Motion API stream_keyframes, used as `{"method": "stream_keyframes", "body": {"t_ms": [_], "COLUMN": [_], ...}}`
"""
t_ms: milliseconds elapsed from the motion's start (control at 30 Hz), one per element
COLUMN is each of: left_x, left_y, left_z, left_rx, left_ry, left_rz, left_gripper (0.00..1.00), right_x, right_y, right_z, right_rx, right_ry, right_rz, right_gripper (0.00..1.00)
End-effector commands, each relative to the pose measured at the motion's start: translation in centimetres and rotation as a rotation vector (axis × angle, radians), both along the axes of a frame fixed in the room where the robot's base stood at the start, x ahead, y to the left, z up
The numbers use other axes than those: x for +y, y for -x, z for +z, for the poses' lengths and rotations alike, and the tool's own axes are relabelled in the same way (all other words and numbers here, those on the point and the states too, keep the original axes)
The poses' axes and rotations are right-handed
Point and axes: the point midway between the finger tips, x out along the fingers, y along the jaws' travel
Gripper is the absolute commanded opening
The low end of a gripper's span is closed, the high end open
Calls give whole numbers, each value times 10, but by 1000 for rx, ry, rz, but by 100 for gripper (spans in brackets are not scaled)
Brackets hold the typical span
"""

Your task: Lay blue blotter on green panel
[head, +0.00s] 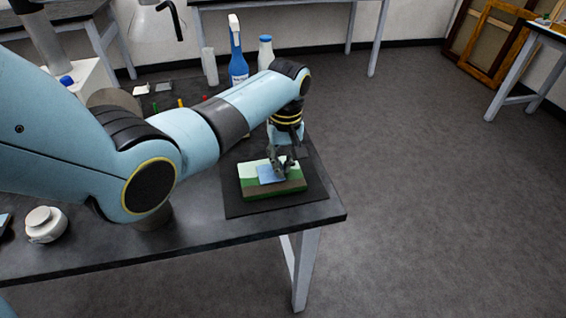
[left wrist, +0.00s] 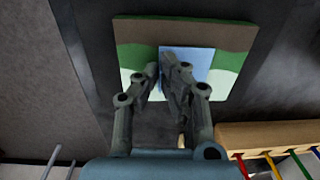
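The green panel (head: 250,187) is a flat board with cream, green and brown bands, lying on a dark mat on the table; it also shows in the left wrist view (left wrist: 228,60). The blue blotter (head: 266,174), a light blue square, is over the middle of the panel and looks flat against it; it also shows in the left wrist view (left wrist: 200,60). My left gripper (head: 278,167) points down at the blotter. In the left wrist view its fingertips (left wrist: 161,67) are close together and cover the blotter's left part. Whether they pinch it is hidden. My right gripper is out of view.
The dark mat (head: 232,207) reaches near the table's front right corner. A wooden rack with coloured handles (left wrist: 265,134) is beside the panel. A white jar (head: 45,224) stands front left.

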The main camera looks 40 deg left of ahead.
Motion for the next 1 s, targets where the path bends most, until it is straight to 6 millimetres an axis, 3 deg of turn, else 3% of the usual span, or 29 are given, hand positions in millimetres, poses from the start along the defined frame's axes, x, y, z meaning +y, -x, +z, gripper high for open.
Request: {"method": "stream_keyframes", "body": {"t_ms": [167, 367, 667, 833, 1000], "left_x": [0, 0, 0, -1, -2], "left_y": [0, 0, 0, -2, -3], "left_z": [-3, -2, 0, 20, 59], "left_rx": [1, 1, 0, -3, -5], "left_ry": [0, 1, 0, 0, 0], "left_rz": [0, 0, 0, 0, 1], "left_gripper": [0, 28, 29, 29, 29], "right_x": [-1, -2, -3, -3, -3], "right_y": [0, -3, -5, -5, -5], "right_z": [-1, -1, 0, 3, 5], "right_rx": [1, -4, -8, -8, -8], "right_ry": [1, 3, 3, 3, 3], "right_rz": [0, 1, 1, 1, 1], "right_gripper": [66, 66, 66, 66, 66]}}
